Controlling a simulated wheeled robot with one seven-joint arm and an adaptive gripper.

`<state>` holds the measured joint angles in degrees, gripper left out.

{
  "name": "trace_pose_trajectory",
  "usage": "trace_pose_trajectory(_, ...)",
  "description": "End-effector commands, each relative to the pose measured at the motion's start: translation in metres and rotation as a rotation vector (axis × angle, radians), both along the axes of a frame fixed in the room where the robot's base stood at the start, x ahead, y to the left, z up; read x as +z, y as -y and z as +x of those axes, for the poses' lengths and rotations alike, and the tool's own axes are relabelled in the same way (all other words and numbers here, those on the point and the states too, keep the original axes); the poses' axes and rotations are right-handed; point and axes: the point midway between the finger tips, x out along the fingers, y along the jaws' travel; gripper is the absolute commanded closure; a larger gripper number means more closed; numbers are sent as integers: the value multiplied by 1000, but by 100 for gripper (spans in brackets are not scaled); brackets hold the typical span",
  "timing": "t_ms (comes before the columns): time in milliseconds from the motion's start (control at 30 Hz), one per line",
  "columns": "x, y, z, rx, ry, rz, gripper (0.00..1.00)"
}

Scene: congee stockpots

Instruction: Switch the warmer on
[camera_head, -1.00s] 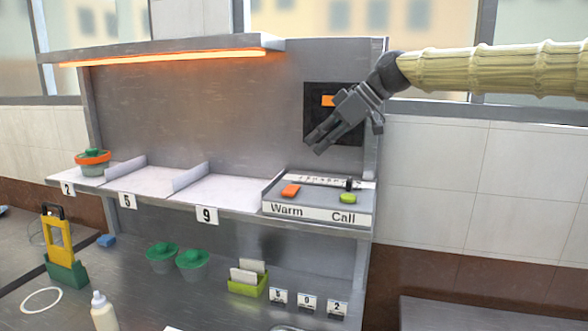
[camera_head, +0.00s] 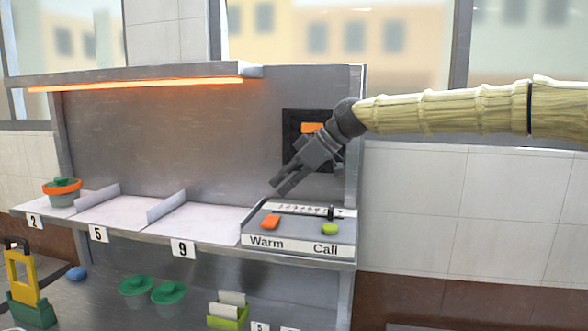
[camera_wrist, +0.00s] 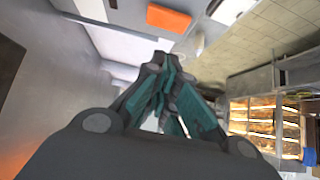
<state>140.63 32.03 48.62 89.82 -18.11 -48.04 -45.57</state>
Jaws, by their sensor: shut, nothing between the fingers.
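The control box (camera_head: 298,228) sits at the right end of the shelf. Its orange Warm button (camera_head: 270,222) is on the left, above the "Warm" label (camera_head: 266,242). The green Call button (camera_head: 330,229) is on the right. My gripper (camera_head: 277,190) is shut and empty, pointing down and left, with its tips a little above the orange button in the picture. An orange block, seemingly the Warm button (camera_wrist: 169,18), shows beyond the fingertips (camera_wrist: 160,62) in the wrist view, apart from them. The strip under the top shelf (camera_head: 140,84) glows orange.
A black slider knob (camera_head: 331,211) stands on a marked scale behind the buttons. A dark panel with an orange piece (camera_head: 312,128) is on the back wall behind my gripper. A pot with an orange rim (camera_head: 62,192) stands in bay 2; bays 5 and 9 are empty.

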Motion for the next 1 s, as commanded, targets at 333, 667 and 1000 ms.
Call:
trace_pose_trajectory(333, -26, -35, -9, 2, 15, 3, 100)
trace_pose_trajectory(667, -68, -35, 7, 1, 4, 2, 100)
trace_pose_trajectory(1000, -66, -33, 12, 1, 4, 2, 100)
